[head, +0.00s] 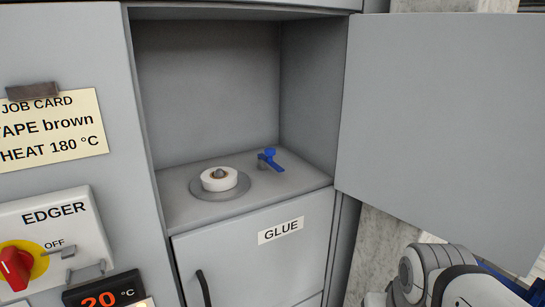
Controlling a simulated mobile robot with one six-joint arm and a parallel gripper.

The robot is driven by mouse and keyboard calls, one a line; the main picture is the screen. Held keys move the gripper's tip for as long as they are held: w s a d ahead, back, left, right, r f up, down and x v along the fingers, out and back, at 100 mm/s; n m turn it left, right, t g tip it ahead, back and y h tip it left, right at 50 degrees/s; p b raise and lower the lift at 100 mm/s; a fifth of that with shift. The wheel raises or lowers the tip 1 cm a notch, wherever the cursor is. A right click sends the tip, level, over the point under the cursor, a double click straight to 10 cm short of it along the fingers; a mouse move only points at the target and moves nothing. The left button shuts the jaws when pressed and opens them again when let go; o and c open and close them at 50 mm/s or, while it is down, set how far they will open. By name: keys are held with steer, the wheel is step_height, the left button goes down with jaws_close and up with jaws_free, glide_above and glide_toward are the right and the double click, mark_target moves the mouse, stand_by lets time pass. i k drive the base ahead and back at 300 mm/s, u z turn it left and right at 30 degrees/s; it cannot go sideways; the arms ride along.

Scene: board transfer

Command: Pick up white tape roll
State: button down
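The white tape roll (220,178) lies flat on a round grey disc (240,189) on the floor of an open cabinet compartment. A small grey-brown knob or spindle top shows at the roll's centre. My gripper is not in view. Part of my arm shows at the bottom right, outside the compartment, with its end out of frame or hidden.
A blue-handled valve or lever (270,160) stands right of the roll. The compartment door (445,120) is swung open to the right. Below is a closed door labelled GLUE (281,231). An EDGER switch panel (52,235) and job card (52,130) are at left.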

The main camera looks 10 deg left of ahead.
mark_target(209, 182)
steer(key=u, duration=2.95)
steer(key=k, duration=0.85)
steer(key=z, duration=1.6)
steer(key=i, duration=0.5)
steer(key=u, duration=0.25)
